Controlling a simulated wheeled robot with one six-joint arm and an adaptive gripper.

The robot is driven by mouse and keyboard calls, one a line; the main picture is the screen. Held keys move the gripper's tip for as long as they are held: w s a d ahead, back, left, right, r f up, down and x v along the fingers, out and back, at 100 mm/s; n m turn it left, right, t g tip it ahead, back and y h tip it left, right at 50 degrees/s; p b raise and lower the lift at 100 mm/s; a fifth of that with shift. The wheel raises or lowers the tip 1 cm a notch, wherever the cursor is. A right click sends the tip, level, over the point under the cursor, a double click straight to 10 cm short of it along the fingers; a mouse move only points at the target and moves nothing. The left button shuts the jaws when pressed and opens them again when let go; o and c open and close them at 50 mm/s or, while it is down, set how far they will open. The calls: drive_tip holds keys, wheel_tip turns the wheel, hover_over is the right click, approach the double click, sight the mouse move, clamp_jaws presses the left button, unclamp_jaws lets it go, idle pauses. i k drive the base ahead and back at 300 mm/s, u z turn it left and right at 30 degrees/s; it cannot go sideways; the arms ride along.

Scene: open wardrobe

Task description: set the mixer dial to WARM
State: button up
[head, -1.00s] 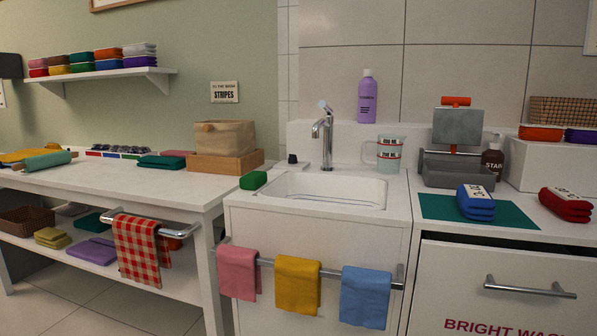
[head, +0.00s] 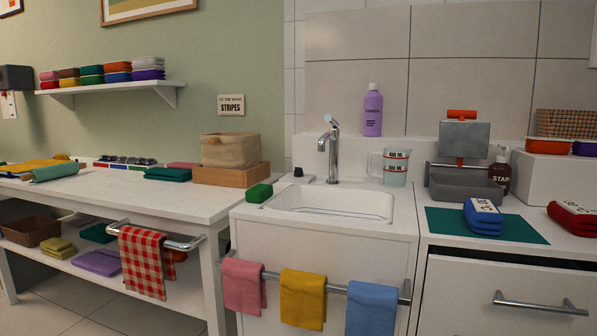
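The mixer tap (head: 333,155) is a chrome faucet standing at the back of the white sink (head: 330,226). A small lever or knob with a bluish tip (head: 331,120) sits on top of the tap and leans up to the left. A small dark knob (head: 298,172) stands on the sink's back ledge, left of the tap. I cannot tell which of these is the dial, and no WARM marking is readable. My gripper is not in view.
A green sponge (head: 259,193) lies on the sink's left rim. A clear measuring jug (head: 394,166) and a purple bottle (head: 373,110) stand right of the tap. Towels hang on the front rail (head: 275,273). A grey stand (head: 464,185) is on the right counter. The basin looks free of objects.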

sight(297, 172)
drive_tip(key=u, duration=0.35)
drive_tip(key=k, duration=0.45)
drive_tip(key=u, duration=0.95)
drive_tip(key=k, duration=0.85)
drive_tip(key=u, duration=0.75)
drive_tip(key=i, duration=1.5)
drive_tip(key=z, duration=0.95)
drive_tip(key=i, duration=1.3)
drive_tip(key=z, duration=1.4)
drive_tip(key=i, duration=0.25)
drive_tip(key=u, duration=0.1)
